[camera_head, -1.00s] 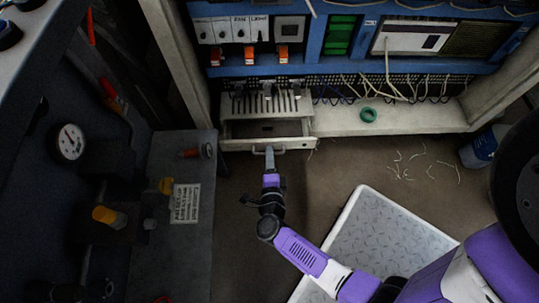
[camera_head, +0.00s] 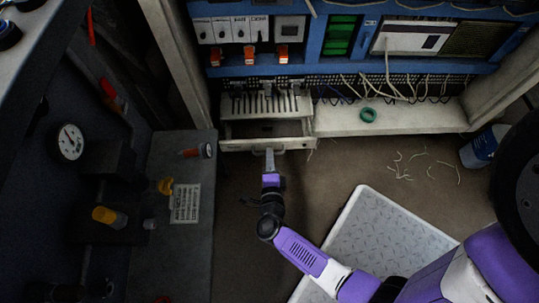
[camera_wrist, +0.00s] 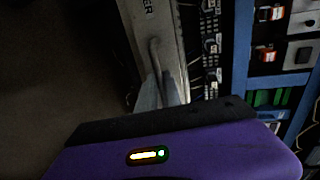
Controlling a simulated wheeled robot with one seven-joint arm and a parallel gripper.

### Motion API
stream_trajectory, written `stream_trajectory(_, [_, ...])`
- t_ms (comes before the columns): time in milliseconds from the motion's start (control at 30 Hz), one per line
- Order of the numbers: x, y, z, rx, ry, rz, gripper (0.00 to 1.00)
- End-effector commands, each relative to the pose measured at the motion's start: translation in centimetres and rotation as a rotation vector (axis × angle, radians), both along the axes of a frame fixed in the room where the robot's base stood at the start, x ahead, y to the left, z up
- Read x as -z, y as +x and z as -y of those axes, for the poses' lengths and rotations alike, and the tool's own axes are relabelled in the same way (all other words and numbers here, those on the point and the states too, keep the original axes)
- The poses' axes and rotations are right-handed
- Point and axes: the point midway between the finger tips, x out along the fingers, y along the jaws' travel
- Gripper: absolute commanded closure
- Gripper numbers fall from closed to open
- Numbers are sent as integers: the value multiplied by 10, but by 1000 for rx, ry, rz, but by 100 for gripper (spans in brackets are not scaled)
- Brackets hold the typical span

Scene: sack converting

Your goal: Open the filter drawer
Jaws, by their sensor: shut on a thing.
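The filter drawer (camera_head: 238,146) is pale grey and sits low in the cabinet, under a slotted grille. It is pulled partly out, and its dark inside shows behind the front panel. In the wrist view, the drawer front (camera_wrist: 176,40) runs along the top and shows part of a printed word ending in "ER". My gripper (camera_head: 269,153) reaches the middle of the drawer front. In the wrist view, my gripper's fingers (camera_wrist: 161,92) are closed on the bar handle (camera_wrist: 154,52). The fingers hide part of the handle.
A green ring (camera_head: 368,115) lies on the pale ledge right of the drawer. A white tray (camera_head: 360,205) lies on the floor beside my arm. Floor in front of the drawer is clear except for my arm.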

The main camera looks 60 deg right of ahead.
Motion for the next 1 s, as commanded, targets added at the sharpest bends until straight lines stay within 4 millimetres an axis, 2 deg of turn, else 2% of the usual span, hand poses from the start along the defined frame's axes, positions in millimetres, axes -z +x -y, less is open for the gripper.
stream_trajectory(833, [0, 0, -1, -2, 1, 0, 100])
stream_trajectory(1000, [1, -8, -11, -3, 2, -3, 100])
